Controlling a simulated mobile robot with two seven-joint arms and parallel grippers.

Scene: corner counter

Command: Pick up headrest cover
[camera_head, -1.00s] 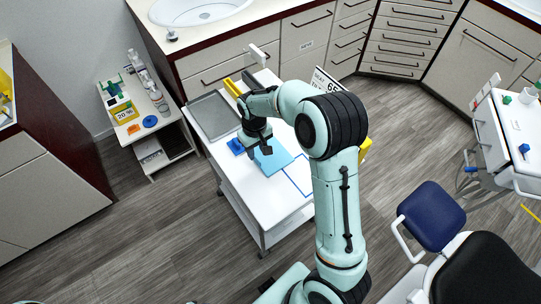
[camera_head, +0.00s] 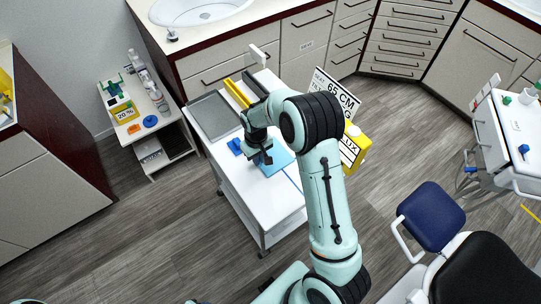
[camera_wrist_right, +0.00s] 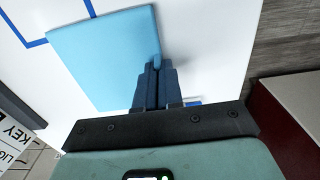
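The headrest cover is a flat light-blue square sheet (camera_head: 280,158) on the white cart top (camera_head: 240,184). It also fills much of the upper left of the right wrist view (camera_wrist_right: 105,55). My right gripper (camera_head: 263,159) is down at the cover. In the right wrist view its dark fingers (camera_wrist_right: 157,72) are close together at the cover's edge, with a bit of light blue between the tips. I cannot tell whether the cover is lifted off the cart. My left gripper is not in view.
A grey tray (camera_head: 213,115), a small blue object (camera_head: 235,146) and yellow bars (camera_head: 238,92) lie on the cart. A yellow box (camera_head: 353,150) and a printed sign (camera_head: 334,92) stand right of my arm. A white side shelf (camera_head: 150,125) stands at left.

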